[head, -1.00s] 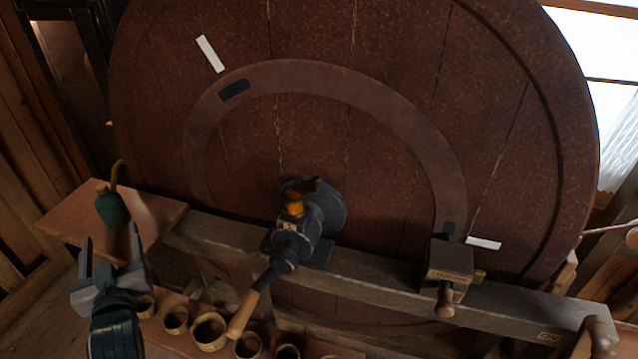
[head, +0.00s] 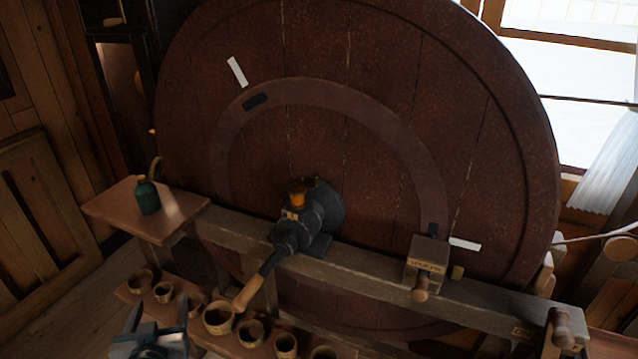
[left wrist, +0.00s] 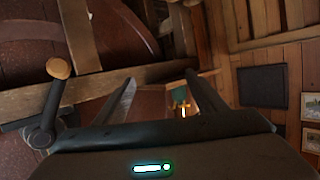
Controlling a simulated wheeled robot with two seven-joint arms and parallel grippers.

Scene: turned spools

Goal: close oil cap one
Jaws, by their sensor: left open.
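The oil cup (head: 297,197) is a small amber cup on top of the black bearing block (head: 300,225) at the big wheel's hub. A dark piece, perhaps its cap, shows just behind and right of the cup; I cannot tell whether it is raised. My left gripper (head: 160,312) is low at the bottom left of the head view, open and empty, well apart from the bearing. Its two fingers also show open in the left wrist view (left wrist: 160,88). My right gripper is not in view.
A crank with a wooden grip (head: 249,294) slants down from the bearing. A green oil can (head: 147,196) stands on the left shelf (head: 115,208). Several wooden cups (head: 219,318) line the lower bench. A wooden box with a knob (head: 428,260) sits on the beam to the right.

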